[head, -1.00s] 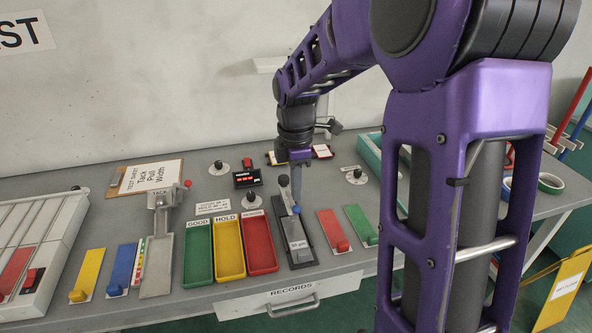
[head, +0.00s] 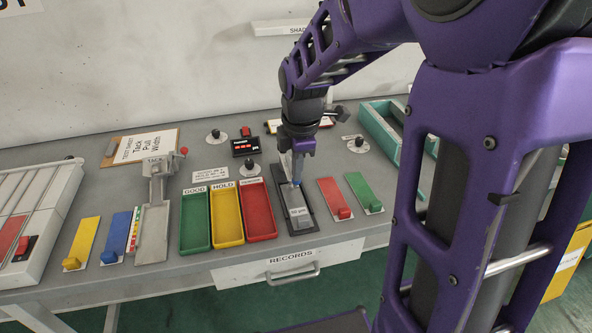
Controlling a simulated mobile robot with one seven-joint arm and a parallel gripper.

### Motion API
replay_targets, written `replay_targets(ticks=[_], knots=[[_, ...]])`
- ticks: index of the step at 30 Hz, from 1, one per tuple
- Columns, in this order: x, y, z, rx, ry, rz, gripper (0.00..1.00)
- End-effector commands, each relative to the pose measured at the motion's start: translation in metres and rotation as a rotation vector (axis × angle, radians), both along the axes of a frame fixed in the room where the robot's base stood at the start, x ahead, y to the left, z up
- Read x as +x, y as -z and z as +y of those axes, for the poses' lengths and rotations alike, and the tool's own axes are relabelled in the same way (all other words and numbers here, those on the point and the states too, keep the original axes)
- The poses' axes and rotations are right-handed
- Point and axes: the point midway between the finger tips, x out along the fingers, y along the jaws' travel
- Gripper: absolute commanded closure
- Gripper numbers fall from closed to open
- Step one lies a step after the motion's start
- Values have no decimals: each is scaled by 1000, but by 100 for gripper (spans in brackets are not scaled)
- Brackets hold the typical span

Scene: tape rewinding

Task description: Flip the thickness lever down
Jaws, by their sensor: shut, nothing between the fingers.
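The thickness gauge stands on the bench to the right of the red tray. It has a dark base (head: 310,224) and a grey block with a small label (head: 298,212). My gripper (head: 296,180) is shut and points down over the back part of this gauge. Nothing shows between its fingers. A pale upright piece (head: 285,166) shows just left of the fingers. The lever and its dark knob are mostly hidden behind my gripper, so its angle and any contact cannot be told.
Green (head: 195,222), yellow (head: 227,217) and red (head: 258,210) trays stand left of the gauge. A red block (head: 344,212) and a green block (head: 375,206) on strips lie to its right. A black knob (head: 248,168) stands behind the red tray. The RECORDS drawer (head: 290,262) is below.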

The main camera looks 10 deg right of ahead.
Motion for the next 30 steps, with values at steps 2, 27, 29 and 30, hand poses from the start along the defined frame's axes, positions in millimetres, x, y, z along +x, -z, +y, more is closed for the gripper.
replay_targets(ticks=[2, 27, 29, 30], knots=[[-3, 9, 0, -1, 1, -34, 100], [-3, -10, 0, 0, 1, -36, 100], [-3, -10, 0, 0, 1, -36, 100], [-3, -10, 0, 0, 1, -35, 100]])
